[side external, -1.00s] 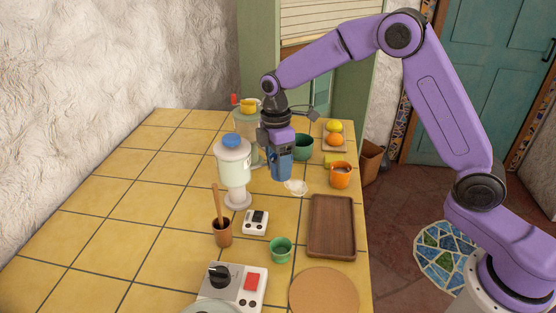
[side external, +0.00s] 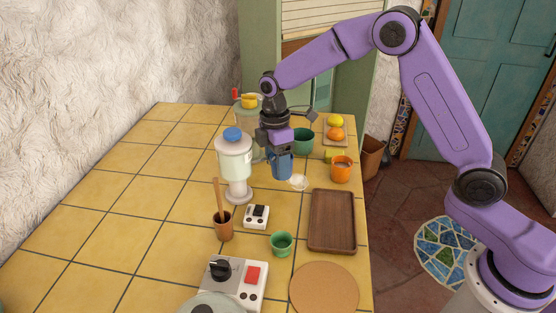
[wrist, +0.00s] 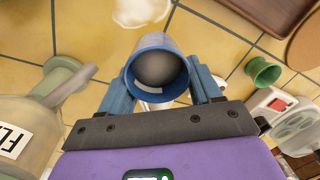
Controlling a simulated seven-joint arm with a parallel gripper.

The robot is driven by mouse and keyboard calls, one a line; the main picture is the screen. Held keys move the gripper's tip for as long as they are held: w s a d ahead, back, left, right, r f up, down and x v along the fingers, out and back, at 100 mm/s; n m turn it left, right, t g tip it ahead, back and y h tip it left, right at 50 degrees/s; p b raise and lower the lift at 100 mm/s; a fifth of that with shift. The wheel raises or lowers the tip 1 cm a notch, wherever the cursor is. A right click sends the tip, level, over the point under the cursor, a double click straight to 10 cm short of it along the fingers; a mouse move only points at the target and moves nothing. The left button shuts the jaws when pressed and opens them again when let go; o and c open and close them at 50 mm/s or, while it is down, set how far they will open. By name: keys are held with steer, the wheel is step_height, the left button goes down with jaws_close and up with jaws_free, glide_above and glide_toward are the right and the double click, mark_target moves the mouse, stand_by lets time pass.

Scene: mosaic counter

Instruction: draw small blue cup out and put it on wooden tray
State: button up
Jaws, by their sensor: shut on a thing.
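The small blue cup (side external: 282,167) is between the fingers of my gripper (side external: 279,152), beyond the white-bodied dispenser with a blue cap. In the wrist view the cup (wrist: 129,82) shows its round blue rim and a grey inside, with blue fingers of my gripper (wrist: 162,92) on both sides. My gripper is shut on it. Whether the cup's base touches the counter is not clear. The wooden tray (side external: 332,222) is dark brown, rectangular and empty, nearer the camera and to the right of the cup. Its corner shows in the wrist view (wrist: 268,12).
The dispenser (side external: 234,165) stands close left of my gripper. A white piece (side external: 299,182), an orange mug (side external: 341,169) and a green pot (side external: 303,141) are near the cup. A small green cup (side external: 281,244) and a round cork mat (side external: 324,289) lie near the tray.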

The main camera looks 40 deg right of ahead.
mark_target(270, 163)
steer(key=shift+w+a+f, duration=0.25)
steer(key=shift+a+f, duration=0.15)
steer(key=shift+a, duration=0.05)
steer(key=shift+c, duration=0.6)
steer(key=shift+f, duration=0.35)
jaws_close()
steer(key=shift+w+a+f, duration=0.2)
steer(key=shift+a+f, duration=0.05)
steer(key=shift+f, duration=0.45)
steer(key=shift+w+f, duration=0.1)
steer(key=shift+f, duration=0.1)
steer(key=shift+f, duration=0.4)
